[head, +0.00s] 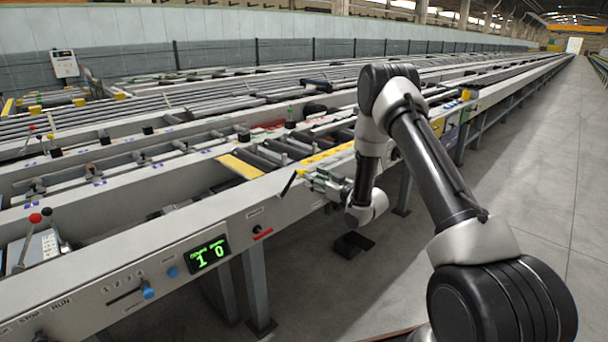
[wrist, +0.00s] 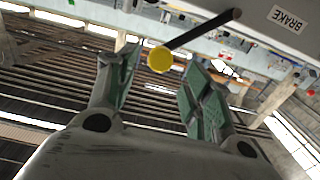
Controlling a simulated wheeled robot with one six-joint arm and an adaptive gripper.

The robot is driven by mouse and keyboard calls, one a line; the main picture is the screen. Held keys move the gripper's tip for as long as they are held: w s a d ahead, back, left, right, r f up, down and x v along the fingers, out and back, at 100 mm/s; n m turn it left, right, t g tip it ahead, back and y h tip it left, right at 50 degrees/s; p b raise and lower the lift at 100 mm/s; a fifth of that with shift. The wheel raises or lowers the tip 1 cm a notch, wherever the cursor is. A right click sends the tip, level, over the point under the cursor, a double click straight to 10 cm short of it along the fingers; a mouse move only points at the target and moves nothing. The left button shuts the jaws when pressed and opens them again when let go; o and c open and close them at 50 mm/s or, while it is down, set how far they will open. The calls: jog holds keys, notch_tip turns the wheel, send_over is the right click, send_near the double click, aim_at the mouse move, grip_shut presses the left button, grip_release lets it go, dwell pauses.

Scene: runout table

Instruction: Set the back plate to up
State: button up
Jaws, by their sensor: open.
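No part that I can read as the back plate is marked in either view. A black lever (head: 289,184) with a yellow knob sticks out from the front rail of the table. My gripper (head: 312,180) is close beside it at the rail. In the wrist view the lever's black rod (wrist: 205,29) comes from beside a BRAKE label (wrist: 288,19). Its yellow knob (wrist: 160,60) appears between the two green-padded fingers of my gripper (wrist: 163,72). The fingers are apart and empty; I cannot tell how deep the knob lies between them.
The front rail carries a green display (head: 208,253) reading 1 0, a blue-knobbed slider (head: 147,291), a blue button (head: 172,272) and a red handle (head: 262,233). Red-knobbed levers (head: 35,218) stand at the left. A yellow plate (head: 240,166) lies between rails. The floor at right is clear.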

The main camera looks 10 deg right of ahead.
jog(key=x, duration=0.6)
jog(key=shift+d, duration=0.1)
grip_shut()
